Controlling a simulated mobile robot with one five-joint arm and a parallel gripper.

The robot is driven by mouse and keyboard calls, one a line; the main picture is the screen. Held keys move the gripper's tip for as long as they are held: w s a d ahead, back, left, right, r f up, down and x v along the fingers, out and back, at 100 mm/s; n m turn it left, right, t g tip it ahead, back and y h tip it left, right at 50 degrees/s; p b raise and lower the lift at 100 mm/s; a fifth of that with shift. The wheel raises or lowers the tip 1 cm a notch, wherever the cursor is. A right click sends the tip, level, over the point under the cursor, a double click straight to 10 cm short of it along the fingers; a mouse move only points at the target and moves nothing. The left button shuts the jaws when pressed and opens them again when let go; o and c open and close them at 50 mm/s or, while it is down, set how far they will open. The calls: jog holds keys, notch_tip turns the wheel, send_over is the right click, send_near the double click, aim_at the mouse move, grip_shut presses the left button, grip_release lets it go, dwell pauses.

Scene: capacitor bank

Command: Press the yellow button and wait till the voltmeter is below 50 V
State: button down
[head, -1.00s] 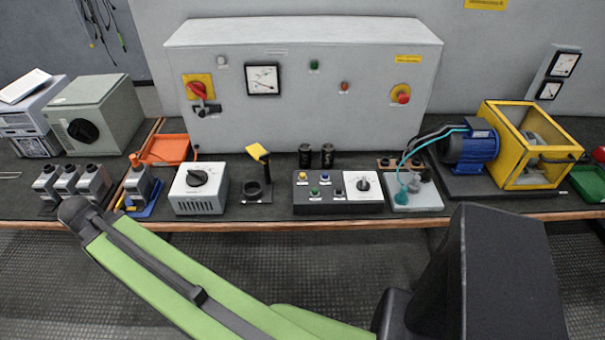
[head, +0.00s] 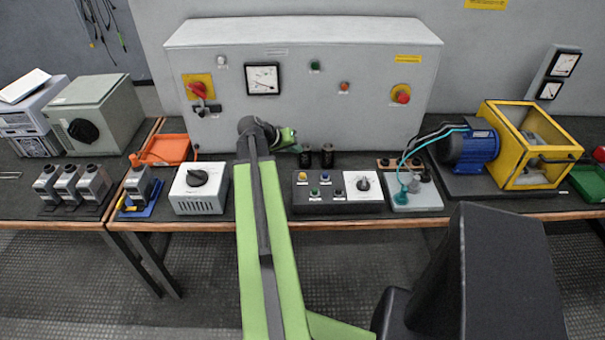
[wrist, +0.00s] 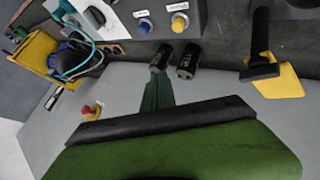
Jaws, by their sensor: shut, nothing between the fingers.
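The yellow button (head: 302,175) is at the upper left of the black control box on the bench. It also shows in the wrist view (wrist: 180,22), beside a blue button. A square white dial meter (head: 263,79) is on the grey cabinet; its scale and reading are too small to read. My gripper (head: 303,157) is behind the control box, in front of the cabinet and close to the black cylinders. In the wrist view its dark green fingers (wrist: 157,92) are shut and empty, with their tips by one cylinder. It appears apart from the yellow button.
Two black cylinders (head: 327,156) stand behind the control box. A yellow flag (wrist: 277,82) on a black stand is close by; my arm hides it in the head view. A grey dial box (head: 198,188) is to the left, and a socket block (head: 416,195) with teal leads to the right.

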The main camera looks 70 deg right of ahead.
aim_at(302, 176)
jog(key=shift+s+d+r, duration=0.1)
jog(key=shift+s+d, duration=0.3)
jog(key=shift+s, duration=0.25)
notch_tip(302, 176, down, 9)
jog(key=b, duration=0.8)
jog(key=shift+r+b, duration=0.1)
jog(key=shift+b, duration=0.3)
dwell(0.7)
jog(key=shift+f+b, duration=0.45)
